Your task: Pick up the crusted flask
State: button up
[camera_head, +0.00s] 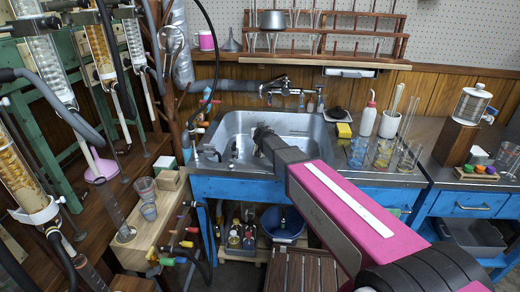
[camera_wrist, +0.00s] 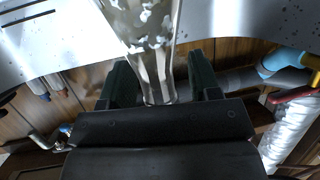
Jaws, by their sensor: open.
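The crusted flask (camera_wrist: 152,32) is clear glass with white patchy crust. In the wrist view it stands between the two dark fingers of my gripper (camera_wrist: 160,62), and its top runs out of the frame. The fingers are open, with a visible gap on each side of the glass. In the head view my gripper (camera_head: 262,138) reaches into the metal sink (camera_head: 222,128). I cannot make out the flask there; my gripper and arm may hide it.
A faucet (camera_head: 282,88) rises behind the sink. A yellow sponge (camera_head: 344,130), a white wash bottle (camera_head: 368,119) and several glass beakers (camera_head: 358,152) stand on the counter to the right. Glass columns (camera_head: 45,65) and hoses crowd the left. A drying rack (camera_head: 335,40) hangs above.

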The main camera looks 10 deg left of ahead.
jog(key=shift+w+a+f, duration=0.1)
jog(key=shift+w, duration=0.2)
jog(key=shift+s, duration=0.1)
grip_shut()
